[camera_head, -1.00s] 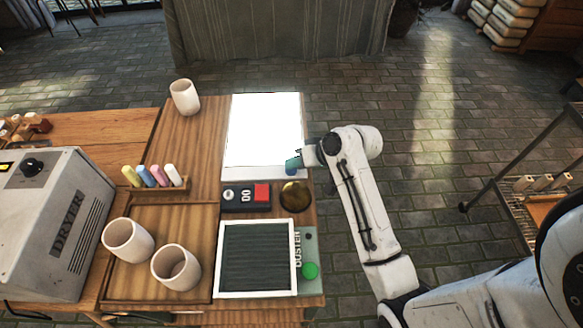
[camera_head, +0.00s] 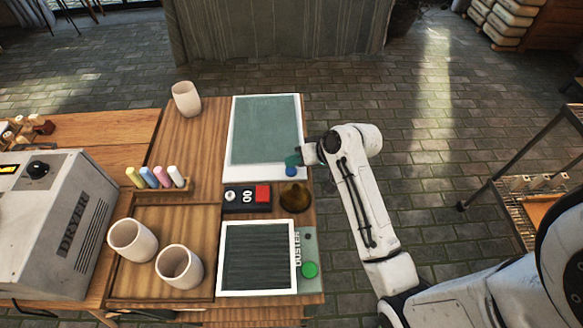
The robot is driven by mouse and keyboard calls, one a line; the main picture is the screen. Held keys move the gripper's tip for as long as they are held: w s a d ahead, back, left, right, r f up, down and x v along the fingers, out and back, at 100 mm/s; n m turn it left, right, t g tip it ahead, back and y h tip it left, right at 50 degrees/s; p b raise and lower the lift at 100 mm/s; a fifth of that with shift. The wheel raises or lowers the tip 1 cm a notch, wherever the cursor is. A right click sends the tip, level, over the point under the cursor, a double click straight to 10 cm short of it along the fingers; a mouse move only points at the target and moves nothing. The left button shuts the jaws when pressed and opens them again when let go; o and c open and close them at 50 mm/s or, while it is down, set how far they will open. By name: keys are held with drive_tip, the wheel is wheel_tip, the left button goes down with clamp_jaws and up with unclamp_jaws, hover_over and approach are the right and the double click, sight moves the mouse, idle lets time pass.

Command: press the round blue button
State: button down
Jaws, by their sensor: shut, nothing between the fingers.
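The round blue button (camera_head: 291,171) sits on the white lower border of the far screen panel (camera_head: 230,165), near its right corner. My gripper (camera_head: 293,160) is shut and empty. It reaches in from the right, just above the button in the picture. Its tip looks close to the button, but I cannot tell whether they touch. The panel's screen is dull grey-green and unlit.
A control box (camera_head: 233,199) with a red button and a brown dome (camera_head: 295,197) stand below the panel. A duster unit (camera_head: 308,252) with a green button is nearer. Cups (camera_head: 186,98), chalks (camera_head: 157,178) and a dryer (camera_head: 50,220) stand to the left.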

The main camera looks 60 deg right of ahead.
sight(294, 171)
wheel_tip(294, 171, up, 6)
drive_tip(key=p, duration=0.6)
idle(0.7)
